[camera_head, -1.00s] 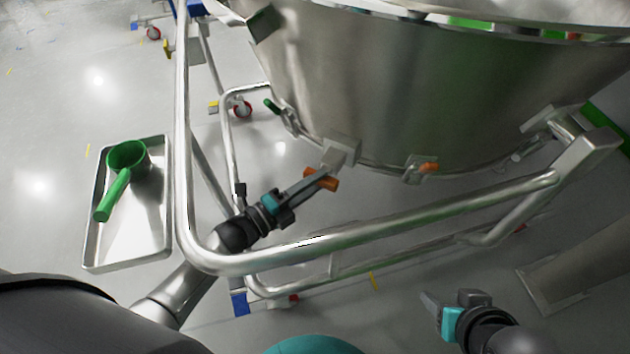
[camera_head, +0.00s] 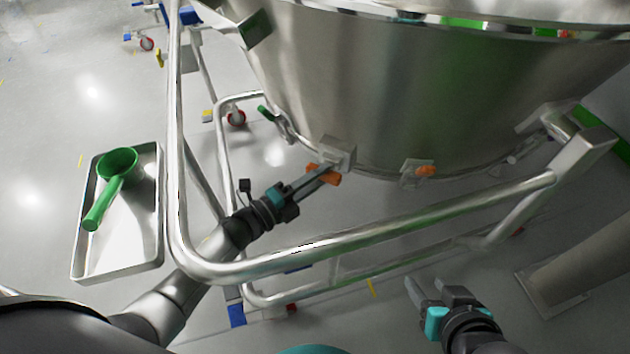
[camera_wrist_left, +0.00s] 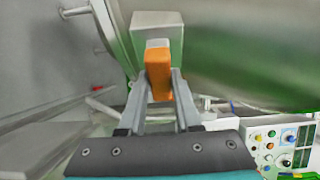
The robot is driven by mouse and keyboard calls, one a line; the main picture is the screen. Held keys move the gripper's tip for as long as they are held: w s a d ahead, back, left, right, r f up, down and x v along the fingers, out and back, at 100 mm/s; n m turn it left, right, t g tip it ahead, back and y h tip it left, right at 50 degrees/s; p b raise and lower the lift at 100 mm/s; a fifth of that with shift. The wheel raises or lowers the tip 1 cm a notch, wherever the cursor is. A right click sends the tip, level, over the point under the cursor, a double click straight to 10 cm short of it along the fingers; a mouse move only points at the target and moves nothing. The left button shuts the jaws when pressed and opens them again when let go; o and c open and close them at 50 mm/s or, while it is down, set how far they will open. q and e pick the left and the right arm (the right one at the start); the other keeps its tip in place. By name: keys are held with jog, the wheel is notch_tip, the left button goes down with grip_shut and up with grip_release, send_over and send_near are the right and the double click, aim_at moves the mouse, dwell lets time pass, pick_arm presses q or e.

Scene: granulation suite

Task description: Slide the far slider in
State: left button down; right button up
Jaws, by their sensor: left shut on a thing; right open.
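Two orange sliders sit on metal blocks low on the big steel vessel (camera_head: 420,95). My left gripper (camera_head: 328,174) is shut on the left orange slider (camera_head: 313,168), under its block (camera_head: 338,152). In the left wrist view this orange slider (camera_wrist_left: 158,70) stands between the two fingers, in front of the grey block (camera_wrist_left: 157,28). The other orange slider (camera_head: 427,170) is to the right, with no gripper at it. I cannot tell which one the task calls far. My right gripper (camera_head: 437,290) is open and empty at the lower right, outside the frame rail.
A steel tube frame (camera_head: 400,227) runs around the vessel, and my left arm reaches past its corner. A tray (camera_head: 122,267) with a green scoop (camera_head: 118,165) stands at the left. A control panel (camera_wrist_left: 280,145) shows in the left wrist view.

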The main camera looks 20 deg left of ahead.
pick_arm(q)
jog(key=shift+w+r, duration=0.15)
jog(key=shift+w, duration=0.05)
jog(key=c, duration=0.9)
grip_release()
jog(key=shift+w, duration=0.1)
jog(key=o, duration=0.3)
jog(key=p+v, duration=0.3)
jog(key=v, duration=1.2)
jog(key=shift+s+p, duration=0.2)
jog(key=shift+p, duration=0.2)
pick_arm(e)
jog(key=s+d+f+g+h, duration=0.1)
jog(key=s+d+f+g, duration=0.2)
jog(key=d+g, duration=0.1)
jog(key=shift+s+m+h, duration=0.2)
jog(key=shift+m+h, duration=0.1)
jog(key=shift+h, duration=0.1)
